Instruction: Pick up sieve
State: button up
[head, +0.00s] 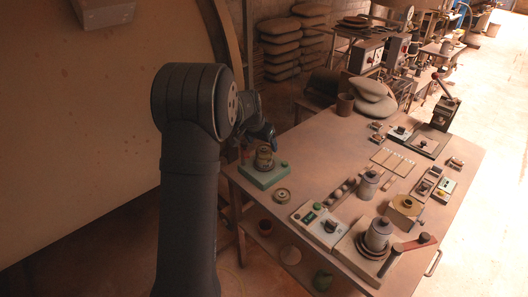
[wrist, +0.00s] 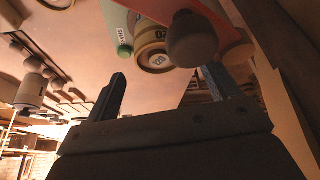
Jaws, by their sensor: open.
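In the head view, a short brass round piece that looks like the sieve (head: 264,154) stands on a green base (head: 262,175) at the table's near left corner. A second low brass ring (head: 282,196) lies on the table in front of it; I cannot tell for sure which is meant. The wrist view shows a brass-coloured cylinder with labels (wrist: 153,57) beyond my gripper (wrist: 165,74), beside a green button. My gripper is open, its two dark fingers apart with nothing held between them. In the head view my arm partly hides it, close to the green base.
The back middle is fairly clear.

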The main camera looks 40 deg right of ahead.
aim_at(264, 151)
jog(key=x, duration=0.3)
jog(key=c, duration=1.1)
